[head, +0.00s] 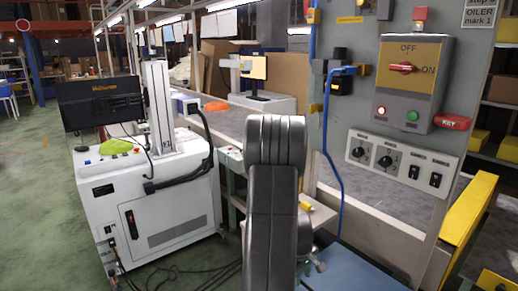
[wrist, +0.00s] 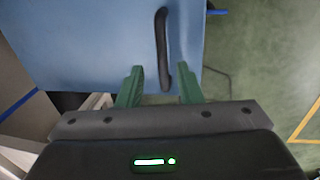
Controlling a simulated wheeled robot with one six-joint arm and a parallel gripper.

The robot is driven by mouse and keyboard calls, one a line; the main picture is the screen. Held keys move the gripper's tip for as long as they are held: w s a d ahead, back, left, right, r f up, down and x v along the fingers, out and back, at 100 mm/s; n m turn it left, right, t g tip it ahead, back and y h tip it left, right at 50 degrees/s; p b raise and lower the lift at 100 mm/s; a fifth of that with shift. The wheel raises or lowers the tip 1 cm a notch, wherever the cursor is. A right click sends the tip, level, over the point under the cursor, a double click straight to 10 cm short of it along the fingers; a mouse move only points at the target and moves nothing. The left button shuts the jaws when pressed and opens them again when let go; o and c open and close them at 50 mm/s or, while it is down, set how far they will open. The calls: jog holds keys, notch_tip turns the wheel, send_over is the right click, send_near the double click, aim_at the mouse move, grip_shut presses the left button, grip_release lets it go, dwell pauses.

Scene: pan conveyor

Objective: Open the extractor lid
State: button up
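The extractor lid shows as a flat blue panel (wrist: 95,45) filling the upper part of the wrist view. A black bar handle (wrist: 161,40) is fixed on it and runs up and down in that view. My gripper (wrist: 158,76) has two green fingers, apart and open. The handle's near end lies between them in the picture, with a gap on each side; I cannot tell how far the fingers are from it in depth. In the head view, a blue surface (head: 350,272) at the bottom, likely the same lid, is partly behind my arm, which hides the handle.
A grey control panel (head: 341,95) with switches stands right of my arm, a yellow rail (head: 468,222) beside it. A white machine cabinet (head: 150,205) with a monitor stands left. Cables (head: 195,275) lie on the floor. Green floor (head: 40,190) is free at far left.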

jog(key=shift+d+r+p, duration=0.1)
jog(key=shift+r+p, duration=0.7)
jog(key=shift+r, duration=0.1)
jog(key=w+d+r+y+p, duration=0.1)
jog(key=w+d+r+p, duration=0.2)
jog(key=r+p, duration=0.2)
jog(key=w+d+r+g+p, duration=0.1)
jog(key=d+r+p, duration=0.3)
jog(key=r, duration=0.4)
jog(key=shift+w+d+r+g+y+p, duration=0.15)
jog(key=shift+w+g+y+p, duration=0.2)
jog(key=shift+w+p, duration=0.5)
